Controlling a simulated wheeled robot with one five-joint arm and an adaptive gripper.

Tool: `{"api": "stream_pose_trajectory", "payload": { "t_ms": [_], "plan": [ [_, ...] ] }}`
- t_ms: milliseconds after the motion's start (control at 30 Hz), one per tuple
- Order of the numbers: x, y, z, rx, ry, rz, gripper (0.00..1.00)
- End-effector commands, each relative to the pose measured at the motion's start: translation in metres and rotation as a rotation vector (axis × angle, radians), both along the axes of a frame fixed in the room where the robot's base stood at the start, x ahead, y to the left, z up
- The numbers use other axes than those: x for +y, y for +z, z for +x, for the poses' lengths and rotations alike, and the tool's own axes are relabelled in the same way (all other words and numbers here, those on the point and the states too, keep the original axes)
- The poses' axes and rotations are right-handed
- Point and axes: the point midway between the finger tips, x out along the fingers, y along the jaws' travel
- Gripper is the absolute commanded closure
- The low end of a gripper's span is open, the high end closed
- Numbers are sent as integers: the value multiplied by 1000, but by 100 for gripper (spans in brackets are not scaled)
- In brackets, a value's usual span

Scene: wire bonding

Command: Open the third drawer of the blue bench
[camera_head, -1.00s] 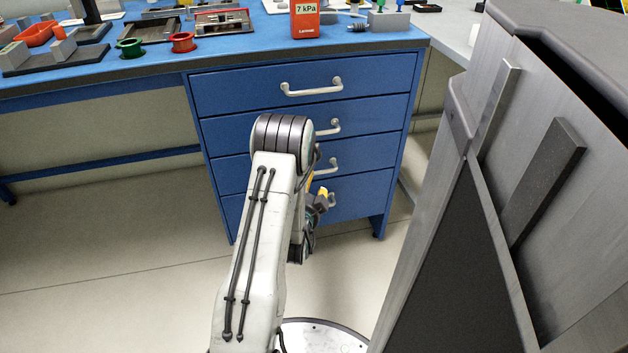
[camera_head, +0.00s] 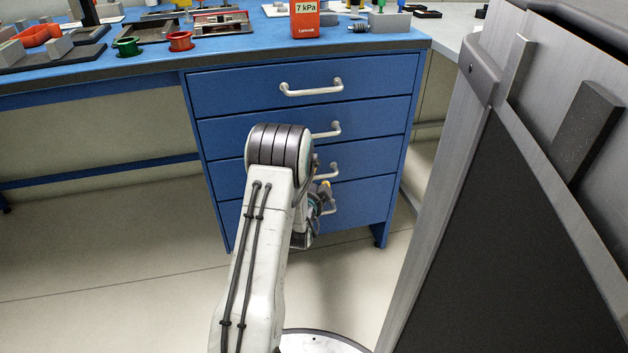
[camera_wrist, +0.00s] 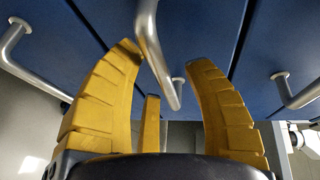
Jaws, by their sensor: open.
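The blue bench (camera_head: 197,95) has a stack of drawers with silver bar handles in the head view. The third drawer (camera_head: 375,163) is closed, and its handle (camera_head: 328,171) shows partly beside my arm. My gripper (camera_wrist: 165,55) is open, its yellow fingers pointing at the drawer fronts. In the wrist view a bar handle (camera_wrist: 150,38) lies between the two large fingers, with no clear grip on it. From the head view this looks like the third drawer's handle, but my arm hides much of the gripper. Other handles show at the left (camera_wrist: 18,62) and right (camera_wrist: 303,97).
The top drawer's handle (camera_head: 311,90) and second handle (camera_head: 330,130) stick out above my gripper. A large grey metal panel (camera_head: 470,250) stands close on the right. The bench top holds a red box (camera_head: 305,20) and several small parts. Floor is clear at left.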

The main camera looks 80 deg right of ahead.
Motion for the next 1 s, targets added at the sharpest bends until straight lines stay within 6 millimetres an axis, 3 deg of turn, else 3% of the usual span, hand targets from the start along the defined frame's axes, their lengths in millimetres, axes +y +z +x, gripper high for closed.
{"api": "stream_pose_trajectory", "payload": {
  "t_ms": [100,633,1000],
  "plan": [
    [0,0,0,0,0,0,52],
    [0,0,0,0,0,-1,99],
    [0,0,0,1,0,-1,100]
  ]
}}
